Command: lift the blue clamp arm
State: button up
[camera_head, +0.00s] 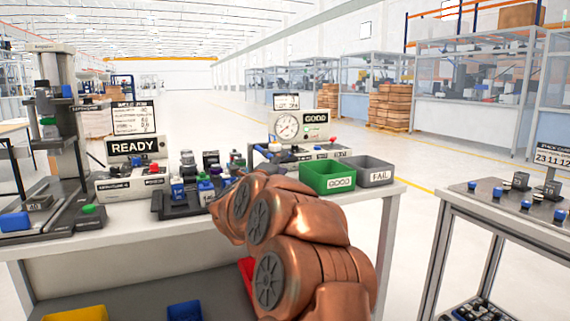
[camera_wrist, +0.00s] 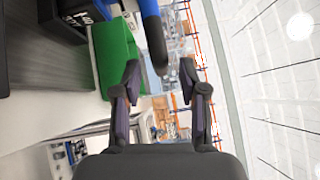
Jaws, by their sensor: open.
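In the wrist view a blue bar with a rounded black end, which looks like the blue clamp arm (camera_wrist: 150,9), comes down from the top edge. Its black end lies between the fingertips of my gripper (camera_wrist: 159,72) in the picture, with a gap showing on both sides. My gripper is open and its fingers appear apart from the bar. Whether the bar is at the fingers' depth is hard to tell. In the head view my copper arm hides my gripper, and I cannot surely pick out the clamp arm there.
A green bin (camera_head: 327,177) and a grey bin (camera_head: 375,172) stand at the bench's right end. The green bin also shows in the wrist view (camera_wrist: 115,50). A fixture with blue-topped parts (camera_head: 177,190), a READY display (camera_head: 132,147) and a gauge (camera_head: 287,127) crowd the bench.

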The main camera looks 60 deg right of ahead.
aim_at(274, 152)
jog(key=shift+x, duration=1.5)
grip_shut()
